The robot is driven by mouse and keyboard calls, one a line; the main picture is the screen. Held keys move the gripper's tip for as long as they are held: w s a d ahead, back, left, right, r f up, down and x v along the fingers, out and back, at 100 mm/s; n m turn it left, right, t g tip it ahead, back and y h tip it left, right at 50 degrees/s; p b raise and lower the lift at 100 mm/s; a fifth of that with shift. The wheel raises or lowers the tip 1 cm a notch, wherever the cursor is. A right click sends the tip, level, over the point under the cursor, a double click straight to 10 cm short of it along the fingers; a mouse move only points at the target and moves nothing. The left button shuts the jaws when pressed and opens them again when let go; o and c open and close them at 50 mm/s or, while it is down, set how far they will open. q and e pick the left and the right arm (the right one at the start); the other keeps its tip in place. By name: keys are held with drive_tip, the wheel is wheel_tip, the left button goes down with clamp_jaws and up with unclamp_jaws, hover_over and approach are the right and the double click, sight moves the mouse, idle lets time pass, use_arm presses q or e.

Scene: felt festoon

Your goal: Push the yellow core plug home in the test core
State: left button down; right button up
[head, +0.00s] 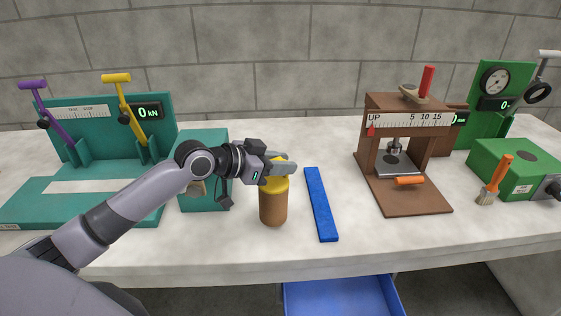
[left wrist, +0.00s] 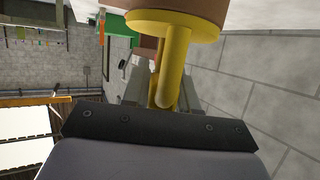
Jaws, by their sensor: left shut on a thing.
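The test core (head: 273,208) is a brown cylinder standing upright near the front of the pale bench. The yellow core plug (head: 272,188) sits at its top, with a wide yellow flange (left wrist: 172,27) against the brown core (left wrist: 190,6) in the left wrist view. I cannot tell whether a gap remains under the flange. My left gripper (head: 284,166) is above the core, shut on the plug's yellow stem, which runs between the fingers (left wrist: 160,85) in the left wrist view. The fingers hide part of the plug's top in the head view. My right gripper is not in view.
A blue bar (head: 321,205) lies just right of the core. A teal block (head: 213,150) and a teal lever stand (head: 85,115) are at left. A brown press (head: 413,185), a brush (head: 494,182) and a green box (head: 505,168) are at right. A blue bin (head: 340,298) is below the bench.

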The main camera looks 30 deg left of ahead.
use_arm(q)
drive_tip(key=c, duration=0.8)
unclamp_jaws()
drive_tip(key=shift+s, duration=0.1)
drive_tip(key=b+v, duration=0.1)
drive_tip(key=v, duration=0.6)
drive_tip(key=shift+b, duration=0.3)
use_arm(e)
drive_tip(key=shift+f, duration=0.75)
use_arm(q)
drive_tip(key=shift+r, duration=0.1)
